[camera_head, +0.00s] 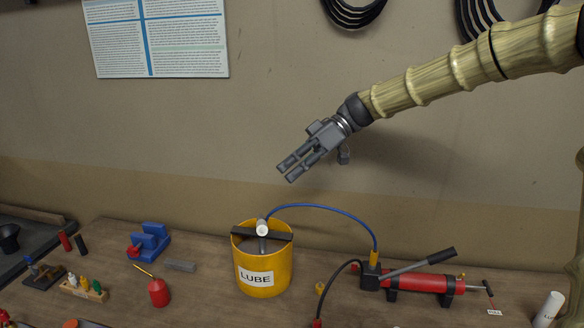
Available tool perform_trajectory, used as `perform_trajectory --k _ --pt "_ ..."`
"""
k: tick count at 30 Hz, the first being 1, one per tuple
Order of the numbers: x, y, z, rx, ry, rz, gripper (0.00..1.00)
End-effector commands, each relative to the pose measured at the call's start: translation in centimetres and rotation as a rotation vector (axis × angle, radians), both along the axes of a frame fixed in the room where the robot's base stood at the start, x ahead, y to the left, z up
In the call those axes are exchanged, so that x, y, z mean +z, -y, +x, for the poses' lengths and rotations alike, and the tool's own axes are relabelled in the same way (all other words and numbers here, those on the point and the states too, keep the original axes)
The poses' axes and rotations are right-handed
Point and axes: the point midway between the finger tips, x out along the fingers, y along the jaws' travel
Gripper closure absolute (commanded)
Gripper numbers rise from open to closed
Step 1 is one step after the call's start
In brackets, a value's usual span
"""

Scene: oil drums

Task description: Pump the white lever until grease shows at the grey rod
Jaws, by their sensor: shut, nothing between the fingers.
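My gripper (285,174) is shut and empty, high in the air above the yellow LUBE bucket (263,272) and clear of it. A white cylindrical piece (262,228), seen nearly end-on, stands up at the dark crossbar (248,236) over the bucket's mouth; it looks like the white lever. A blue hose (318,209) arches from the bucket to a red hand pump (418,282) at the right. The pump carries a grey bar with a dark grip (440,256) and a thin grey rod (474,284) at its right end. I cannot make out grease at the rod.
The wooden bench holds a red oil can (158,292), a blue device (150,240), a grey block (180,265) and a rack of small bottles (84,289) to the left. The wall is behind.

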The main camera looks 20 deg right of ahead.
Motion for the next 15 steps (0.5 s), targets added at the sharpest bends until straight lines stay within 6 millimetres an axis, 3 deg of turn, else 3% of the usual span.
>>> perform_trajectory --k 12,15 --pt "-3.5 -5.9 -0.4 0.001 -0.004 0.000 1.00" --pt "-4.6 -6.3 -0.8 0.000 -0.005 0.000 1.00"
